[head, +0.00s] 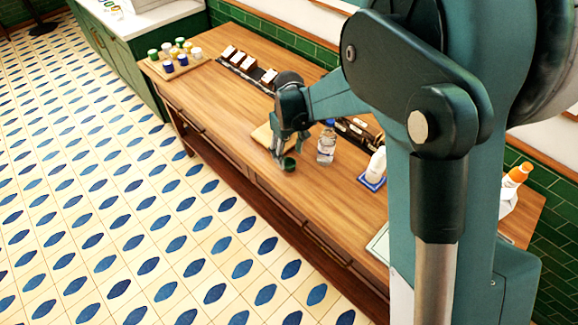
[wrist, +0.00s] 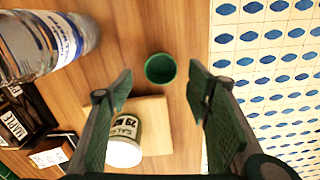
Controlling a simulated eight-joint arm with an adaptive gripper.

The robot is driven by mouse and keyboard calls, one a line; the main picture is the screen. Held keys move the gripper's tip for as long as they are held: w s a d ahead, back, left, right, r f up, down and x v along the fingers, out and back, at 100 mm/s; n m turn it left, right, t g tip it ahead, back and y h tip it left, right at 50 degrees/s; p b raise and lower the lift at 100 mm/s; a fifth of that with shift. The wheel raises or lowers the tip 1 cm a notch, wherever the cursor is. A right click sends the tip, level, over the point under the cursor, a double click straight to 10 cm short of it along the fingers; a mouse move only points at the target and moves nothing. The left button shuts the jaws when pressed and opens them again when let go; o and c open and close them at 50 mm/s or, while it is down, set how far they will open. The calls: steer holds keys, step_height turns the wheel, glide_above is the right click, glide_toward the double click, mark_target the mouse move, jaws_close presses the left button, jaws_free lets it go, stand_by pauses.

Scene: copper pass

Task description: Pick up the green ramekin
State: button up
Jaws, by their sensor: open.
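The green ramekin (wrist: 160,68) stands upright on the wooden counter in the wrist view, its open top facing the camera. It also shows in the head view (head: 289,164), close to the counter's front edge. My gripper (wrist: 161,84) is open, with one finger on each side of the ramekin in the picture and nothing held. In the head view my gripper (head: 281,156) points down just left of the ramekin. I cannot tell how high the fingertips are above the counter or whether they touch the ramekin.
A white labelled tub (wrist: 124,150) stands at a wooden board (wrist: 157,112) beside the ramekin. A clear bottle with a blue cap (head: 326,146) stands right of it. A white bottle (head: 376,165) is further right. A tray of small jars (head: 150,66) is at the far left end.

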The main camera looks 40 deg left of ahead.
mark_target(289, 163)
steer(key=shift+s+d+f, duration=0.1)
steer(key=shift+f, duration=1.2)
steer(key=shift+d+f, duration=0.1)
steer(key=shift+f, duration=1.15)
steer(key=c, duration=1)
